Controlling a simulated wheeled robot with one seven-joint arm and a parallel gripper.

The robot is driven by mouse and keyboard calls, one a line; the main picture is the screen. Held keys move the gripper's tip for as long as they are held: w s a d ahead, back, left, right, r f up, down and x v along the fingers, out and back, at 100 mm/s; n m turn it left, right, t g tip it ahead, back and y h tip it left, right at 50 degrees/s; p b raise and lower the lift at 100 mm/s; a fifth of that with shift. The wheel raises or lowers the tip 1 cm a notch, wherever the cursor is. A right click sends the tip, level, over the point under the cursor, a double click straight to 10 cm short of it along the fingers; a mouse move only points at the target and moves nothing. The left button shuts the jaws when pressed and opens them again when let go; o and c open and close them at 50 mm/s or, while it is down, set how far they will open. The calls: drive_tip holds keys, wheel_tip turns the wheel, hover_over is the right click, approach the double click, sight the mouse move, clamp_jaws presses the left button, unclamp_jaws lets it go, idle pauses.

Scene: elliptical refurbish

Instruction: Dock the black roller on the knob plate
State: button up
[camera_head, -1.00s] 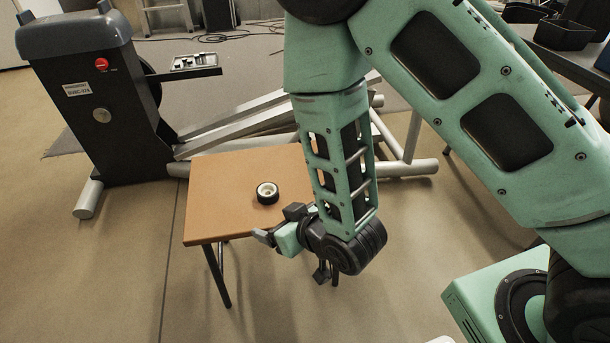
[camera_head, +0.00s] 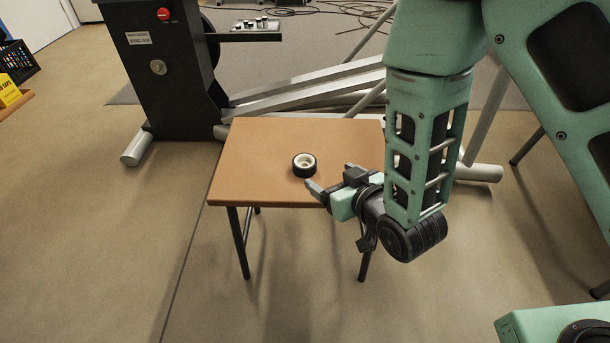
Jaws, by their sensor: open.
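The black roller (camera_head: 304,170), a short dark wheel with a pale hub, lies flat on the brown table top (camera_head: 255,150), right of its middle. The knob plate (camera_head: 257,25) is a small pale plate with several dark knobs. It sits on a dark shelf on the right side of the black machine housing. My gripper (camera_head: 330,180) is at the table's front right, just right of and nearer than the roller. Its jaws are open and empty, with one finger tip close to the roller. I cannot tell whether they touch.
The machine's black housing (camera_head: 165,75) with a red button (camera_head: 164,14) stands behind the table at left. Grey metal rails (camera_head: 310,80) run behind the table. A black crate (camera_head: 18,62) and a yellow sign (camera_head: 8,92) are at far left. Floor in front is clear.

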sight(305, 162)
drive_tip(key=b+x, duration=0.1)
drive_tip(key=x, duration=0.6)
drive_tip(key=shift+f, duration=0.1)
drive_tip(key=b+x, duration=0.2)
drive_tip(key=x, duration=0.2)
drive_tip(key=shift+w+a+f+b, duration=0.1)
drive_tip(key=shift+a+f+b, duration=0.2)
drive_tip(key=shift+a+f, duration=0.05)
drive_tip(key=shift+w+a, duration=0.2)
drive_tip(key=shift+w, duration=0.2)
drive_tip(key=c, duration=1.1)
drive_tip(key=shift+c, duration=0.2)
drive_tip(key=shift+r, duration=0.1)
